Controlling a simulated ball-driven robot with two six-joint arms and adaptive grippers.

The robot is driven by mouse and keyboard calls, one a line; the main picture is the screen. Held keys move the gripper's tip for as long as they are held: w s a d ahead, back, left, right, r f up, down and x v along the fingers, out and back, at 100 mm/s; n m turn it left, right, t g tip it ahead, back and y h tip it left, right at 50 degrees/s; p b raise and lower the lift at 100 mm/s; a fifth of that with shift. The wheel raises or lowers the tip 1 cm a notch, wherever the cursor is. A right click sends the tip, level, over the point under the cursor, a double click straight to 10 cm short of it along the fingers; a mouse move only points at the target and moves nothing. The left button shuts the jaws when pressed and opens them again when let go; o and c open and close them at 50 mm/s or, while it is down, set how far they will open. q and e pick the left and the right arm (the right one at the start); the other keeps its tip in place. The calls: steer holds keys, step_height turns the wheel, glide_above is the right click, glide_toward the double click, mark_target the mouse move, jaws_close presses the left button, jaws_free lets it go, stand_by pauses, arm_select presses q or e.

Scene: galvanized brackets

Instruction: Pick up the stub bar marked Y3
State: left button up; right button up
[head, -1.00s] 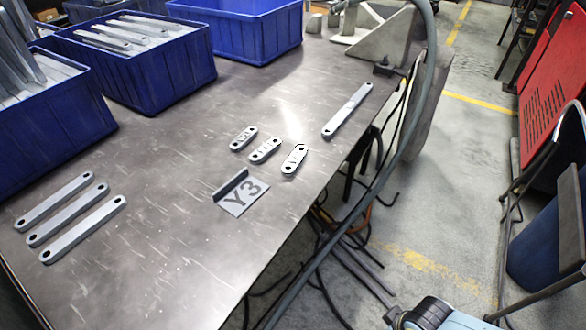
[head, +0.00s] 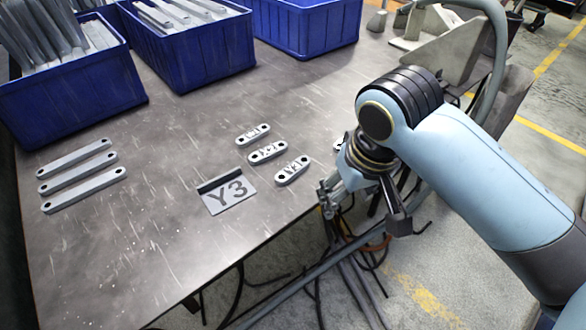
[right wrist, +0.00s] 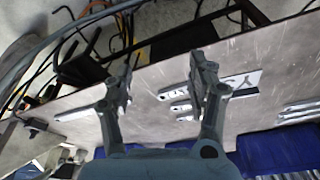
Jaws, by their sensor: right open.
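Three short grey stub bars lie in a slanted row on the metal table. The stub bar marked Y3 (head: 292,170) is the one closest to the table's front edge; it also shows in the right wrist view (right wrist: 176,92). The other two, a middle stub bar (head: 268,151) and a far stub bar (head: 252,133), lie beyond it. A card reading Y3 (head: 228,195) with a dark upright edge lies left of them. My right gripper (head: 364,212) is open and empty, right of the Y3 bar and apart from it. My left gripper is out of view.
Three long bars (head: 80,175) lie at the left. Blue bins, one with bars in it (head: 190,55), stand along the back. A long bar (right wrist: 80,113) is mostly hidden behind my right arm in the head view. Cables hang beyond the table's front edge.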

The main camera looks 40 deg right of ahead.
steer(key=w+d+f+m+g, duration=0.1)
steer(key=w+f+m, duration=0.1)
steer(key=w+m, duration=0.6)
steer(key=r+m+g, duration=0.1)
steer(key=r+m, duration=0.1)
steer(key=m, duration=0.2)
glide_above(293, 168)
steer(key=shift+y, duration=0.4)
steer(key=f, duration=0.3)
steer(key=f+b, duration=0.1)
steer(key=f, duration=0.1)
steer(key=shift+w, duration=0.25)
steer(key=f, duration=0.1)
steer(key=f+b, duration=0.1)
steer(key=f, duration=0.3)
steer(key=shift+s+f, duration=0.2)
steer(key=shift+s, duration=0.05)
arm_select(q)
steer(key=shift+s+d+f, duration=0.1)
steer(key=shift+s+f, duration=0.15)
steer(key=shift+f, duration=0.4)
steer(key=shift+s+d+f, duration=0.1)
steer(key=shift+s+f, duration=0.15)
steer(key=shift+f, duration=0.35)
arm_select(e)
jaws_close()
steer(key=shift+r, duration=0.1)
